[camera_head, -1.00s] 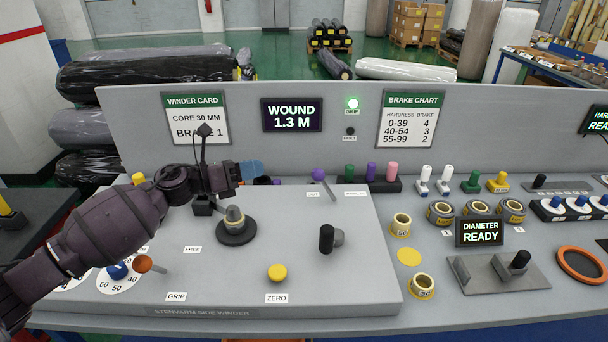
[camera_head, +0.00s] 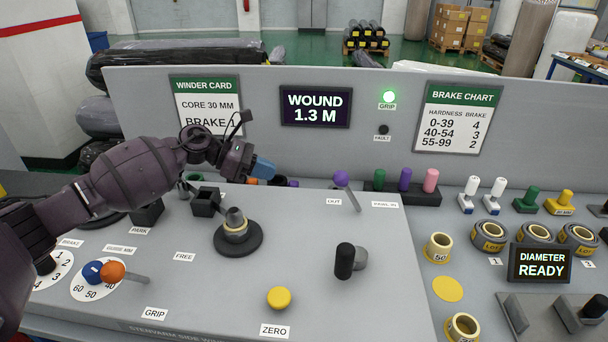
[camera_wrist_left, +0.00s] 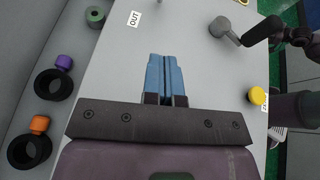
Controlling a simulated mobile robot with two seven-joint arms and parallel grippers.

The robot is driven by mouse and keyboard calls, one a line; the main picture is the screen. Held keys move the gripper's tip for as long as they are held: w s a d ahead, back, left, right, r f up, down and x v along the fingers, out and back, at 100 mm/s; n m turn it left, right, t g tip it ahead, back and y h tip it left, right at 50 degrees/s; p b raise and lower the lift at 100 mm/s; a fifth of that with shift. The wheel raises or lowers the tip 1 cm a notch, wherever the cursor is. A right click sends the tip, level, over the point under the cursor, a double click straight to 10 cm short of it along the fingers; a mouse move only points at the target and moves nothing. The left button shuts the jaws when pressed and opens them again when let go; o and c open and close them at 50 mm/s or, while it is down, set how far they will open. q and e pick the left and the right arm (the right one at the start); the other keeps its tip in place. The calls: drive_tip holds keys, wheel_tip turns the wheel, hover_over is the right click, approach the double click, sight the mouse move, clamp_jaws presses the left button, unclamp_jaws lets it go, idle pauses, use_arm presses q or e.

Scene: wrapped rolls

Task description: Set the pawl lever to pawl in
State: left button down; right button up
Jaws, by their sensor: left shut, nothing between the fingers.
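The pawl lever is a thin grey rod with a purple ball (camera_head: 341,178). It stands at the back right of the winder panel, by the OUT label (camera_head: 334,202) and the PAWL-IN label (camera_head: 384,204). Its ball leans left, over the OUT side. My left gripper (camera_head: 263,168) has blue fingertips, shut and empty, left of the ball with a clear gap. In the left wrist view the closed fingertips (camera_wrist_left: 165,62) are above the bare panel, with the OUT label (camera_wrist_left: 133,18) beyond them.
A grey conical knob (camera_head: 236,222) stands below my left gripper. A black handle (camera_head: 345,261) and a yellow button (camera_head: 279,298) are nearer the front. Coloured pegs (camera_head: 404,179) stand in a dark rack right of the lever. The back wall carries the lit GRIP lamp (camera_head: 389,97).

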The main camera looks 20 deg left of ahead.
use_arm(q)
drive_tip(key=x, duration=0.9)
drive_tip(key=shift+w+d, duration=0.15)
drive_tip(key=shift+d, duration=0.1)
drive_tip(key=d, duration=0.1)
drive_tip(key=w+d, duration=0.1)
drive_tip(key=d+r+p, duration=0.1)
drive_tip(key=shift+w+d+r, duration=0.1)
drive_tip(key=shift+w+d, duration=0.15)
drive_tip(key=shift+w, duration=0.1)
use_arm(e)
drive_tip(key=shift+s+r, duration=0.1)
drive_tip(key=shift+s, duration=0.25)
drive_tip(key=shift+d+r, duration=0.1)
